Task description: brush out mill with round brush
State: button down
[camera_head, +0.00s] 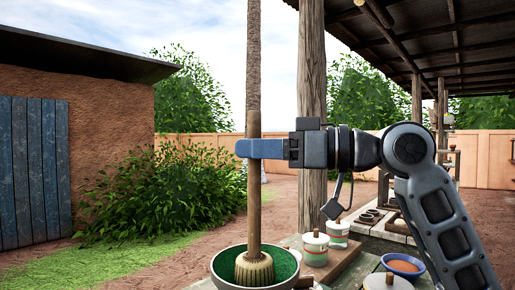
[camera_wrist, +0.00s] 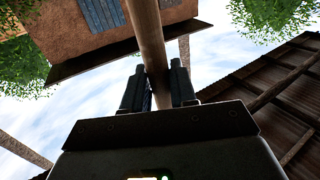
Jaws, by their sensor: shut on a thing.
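The round brush (camera_head: 254,267) has a long wooden handle and a tan bristle head. It stands nearly upright, with its head down inside the round mill (camera_head: 216,270), which shows a green inside and a pale rim. Whether the bristles touch the mill's bottom cannot be told. My gripper (camera_head: 254,148) is shut around the upper part of the handle, well above the mill. In the wrist view, the brush handle (camera_wrist: 148,35) runs between the two dark fingers (camera_wrist: 160,88). The lower part of the mill is cut off by the picture's edge.
Lidded white jars (camera_head: 316,248) stand on a board just right of the mill. A blue bowl with orange contents (camera_head: 404,266) and another pale lidded jar (camera_head: 388,281) sit farther right on the table. A wooden post (camera_head: 312,90) rises behind the jars.

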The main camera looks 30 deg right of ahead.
jog(key=shift+r+p, duration=2.45)
jog(key=shift+r, duration=1.1)
notch_tip(320, 180, down, 7)
jog(key=b, duration=0.6)
dwell(0.5)
notch_tip(320, 180, up, 9)
jog(key=p, duration=0.6)
jog(key=shift+f+p, duration=0.15)
jog(key=shift+p, duration=0.25)
jog(key=shift+d+f, duration=0.1)
